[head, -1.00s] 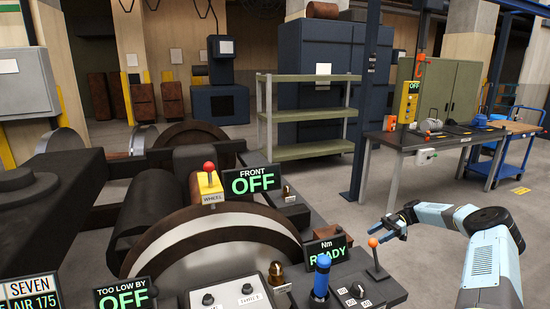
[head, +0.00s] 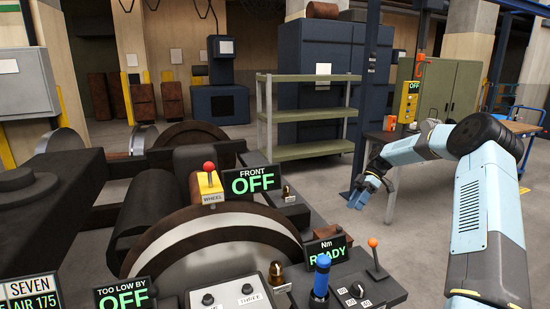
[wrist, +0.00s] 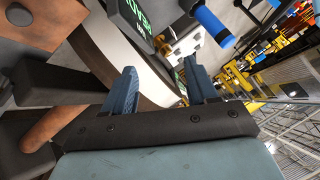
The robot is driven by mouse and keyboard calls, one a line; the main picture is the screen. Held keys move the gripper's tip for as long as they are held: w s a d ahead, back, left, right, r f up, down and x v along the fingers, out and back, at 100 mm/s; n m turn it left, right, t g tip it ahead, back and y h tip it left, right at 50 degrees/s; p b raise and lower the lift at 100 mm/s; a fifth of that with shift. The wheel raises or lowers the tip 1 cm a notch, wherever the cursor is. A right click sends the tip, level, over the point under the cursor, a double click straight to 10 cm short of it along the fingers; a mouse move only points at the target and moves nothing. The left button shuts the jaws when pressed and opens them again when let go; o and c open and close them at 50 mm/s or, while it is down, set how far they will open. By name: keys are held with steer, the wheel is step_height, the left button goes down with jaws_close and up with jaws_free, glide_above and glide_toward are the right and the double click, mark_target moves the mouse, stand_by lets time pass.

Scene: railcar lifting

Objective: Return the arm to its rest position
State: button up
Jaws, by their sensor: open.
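My gripper (head: 363,191) hangs in free air at the right of the head view, beyond the console's right edge, with its fingers pointing down. My light blue arm (head: 470,215) is bent high at the elbow and reaches in from the right. In the wrist view my two blue fingers (wrist: 160,90) stand apart with nothing between them. Beyond them in that view are the pale wheel band and the READY display (wrist: 137,22), turned on its side. The gripper touches nothing that I can see.
The console holds an orange-knobbed lever (head: 373,243), a blue-handled tool (head: 321,276), the Nm READY display (head: 328,250) and the FRONT OFF display (head: 253,180). A green shelf (head: 307,115) stands behind. My arm partly hides the workbench (head: 392,137). Floor between shelf and console is clear.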

steer(key=s+a+r+m+t+h, duration=0.2)
steer(key=s+a+r+m+h, duration=0.15)
steer(key=s+r, duration=0.6)
steer(key=s+a+r+m+t+h, duration=0.3)
steer(key=s+a+r+m, duration=0.2)
steer(key=s+r, duration=0.5)
steer(key=s+r+m+t, duration=0.1)
steer(key=s+m+t, duration=0.1)
steer(key=s, duration=0.6)
steer(key=s+d+r+m+t, duration=0.1)
steer(key=s+m, duration=0.3)
steer(key=s, duration=0.4)
steer(key=s+r+m+t, duration=0.3)
steer(key=s, duration=0.6)
steer(key=shift+d+m+h, duration=0.35)
steer(key=shift+h, duration=0.1)
steer(key=shift+s, duration=0.1)
steer(key=shift+c, duration=0.3)
